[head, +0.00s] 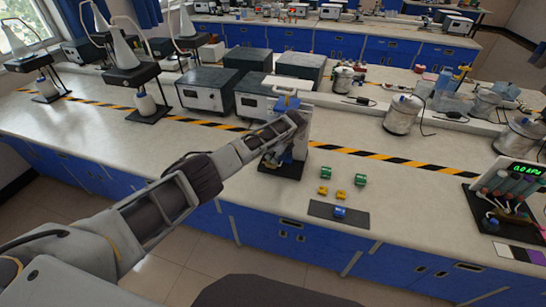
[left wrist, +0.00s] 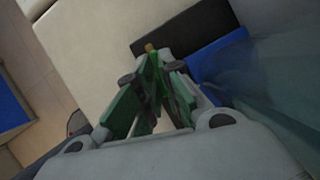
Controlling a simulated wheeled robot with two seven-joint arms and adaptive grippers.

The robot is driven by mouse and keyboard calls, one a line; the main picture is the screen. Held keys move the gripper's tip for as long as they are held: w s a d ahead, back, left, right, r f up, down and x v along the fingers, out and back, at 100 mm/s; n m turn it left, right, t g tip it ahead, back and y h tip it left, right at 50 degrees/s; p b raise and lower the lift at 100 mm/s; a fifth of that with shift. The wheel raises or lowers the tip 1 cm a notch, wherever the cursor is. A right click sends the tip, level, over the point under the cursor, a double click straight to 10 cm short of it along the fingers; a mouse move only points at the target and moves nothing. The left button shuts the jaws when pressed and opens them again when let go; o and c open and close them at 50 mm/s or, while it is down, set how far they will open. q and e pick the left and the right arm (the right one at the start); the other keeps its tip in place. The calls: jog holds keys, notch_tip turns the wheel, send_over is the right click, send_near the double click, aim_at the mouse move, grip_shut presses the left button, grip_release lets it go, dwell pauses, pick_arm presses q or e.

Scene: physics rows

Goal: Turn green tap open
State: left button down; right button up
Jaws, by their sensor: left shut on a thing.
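My left gripper (head: 273,155) reaches down at a stand on a black base (head: 290,172) on the near bench. In the left wrist view, the fingers (left wrist: 157,65) close together on a small green piece (left wrist: 154,59), which looks like the green tap. A small brass-coloured end (left wrist: 150,46) shows just past it. The fingers hide most of the tap, so its handle angle cannot be told. A blue part (left wrist: 217,52) and a clear bluish body (left wrist: 265,75) are close beside the fingers. My right gripper is not in view.
Grey boxes (head: 207,88) stand behind. A rack with a green display (head: 505,185) is at far right. The left bench front is clear.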

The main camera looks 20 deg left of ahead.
pick_arm(q)
jog(key=shift+a, duration=0.1)
jog(key=c, duration=1.6)
grip_release()
jog(key=shift+d+r, duration=0.3)
jog(key=shift+r, duration=0.35)
jog(key=s+d+r, duration=0.1)
jog(key=s+d, duration=0.1)
jog(key=d, duration=0.4)
jog(key=s+d+r, duration=0.2)
jog(key=d, duration=0.4)
jog(key=shift+d+r, duration=0.2)
jog(key=shift+d, duration=0.2)
